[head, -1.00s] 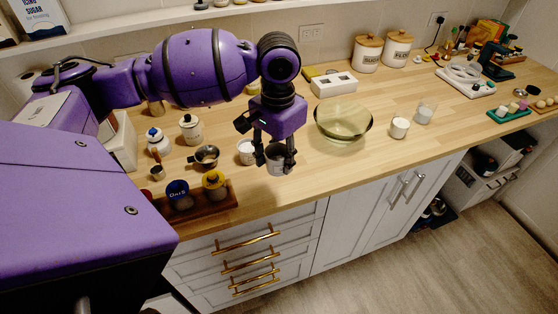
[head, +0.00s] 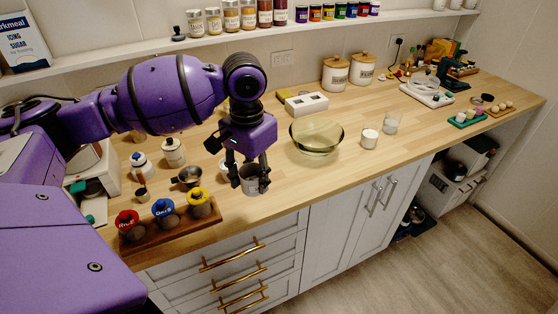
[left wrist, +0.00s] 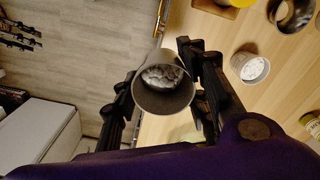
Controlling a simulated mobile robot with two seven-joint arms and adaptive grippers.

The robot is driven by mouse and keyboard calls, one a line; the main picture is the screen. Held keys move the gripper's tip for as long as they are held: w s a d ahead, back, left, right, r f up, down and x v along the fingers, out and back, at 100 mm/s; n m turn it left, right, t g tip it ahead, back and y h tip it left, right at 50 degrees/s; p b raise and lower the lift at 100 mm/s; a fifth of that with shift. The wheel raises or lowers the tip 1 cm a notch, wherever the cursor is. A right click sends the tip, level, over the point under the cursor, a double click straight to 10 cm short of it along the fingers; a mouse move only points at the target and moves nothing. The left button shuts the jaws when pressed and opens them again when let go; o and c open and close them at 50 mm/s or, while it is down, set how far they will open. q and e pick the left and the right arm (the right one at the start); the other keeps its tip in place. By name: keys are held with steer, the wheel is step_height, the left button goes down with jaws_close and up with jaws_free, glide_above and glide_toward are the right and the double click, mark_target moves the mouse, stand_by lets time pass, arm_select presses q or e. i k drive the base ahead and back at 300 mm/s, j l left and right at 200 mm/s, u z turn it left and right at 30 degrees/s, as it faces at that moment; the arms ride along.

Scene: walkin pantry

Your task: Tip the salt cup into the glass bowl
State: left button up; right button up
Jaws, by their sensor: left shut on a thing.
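The glass bowl (head: 316,136) is clear with a greenish tint and stands on the wooden counter, to the right of my left gripper. My left gripper (head: 250,176) points down and is shut on a small grey cup (head: 251,187), taken as the salt cup, near the counter's front edge. In the left wrist view, the cup (left wrist: 163,98) sits between the fingers with its mouth facing the camera and whitish contents inside. No label shows on it. The cup looks about upright and apart from the bowl. My right gripper is not in view.
A small white cup (head: 225,167) stands just behind the held cup. A metal pan (head: 188,177) and a wooden rack with colored-lid jars (head: 163,209) lie to the left. A white candle-like cup (head: 370,137) and a glass (head: 391,123) stand right of the bowl. Counter between cup and bowl is clear.

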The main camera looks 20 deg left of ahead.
mark_target(316, 138)
steer(key=i+l, duration=0.2)
steer(key=i, duration=0.25)
steer(key=i+l+z, duration=0.1)
steer(key=i, duration=0.3)
steer(key=i+l, duration=0.2)
steer(key=i, duration=0.25)
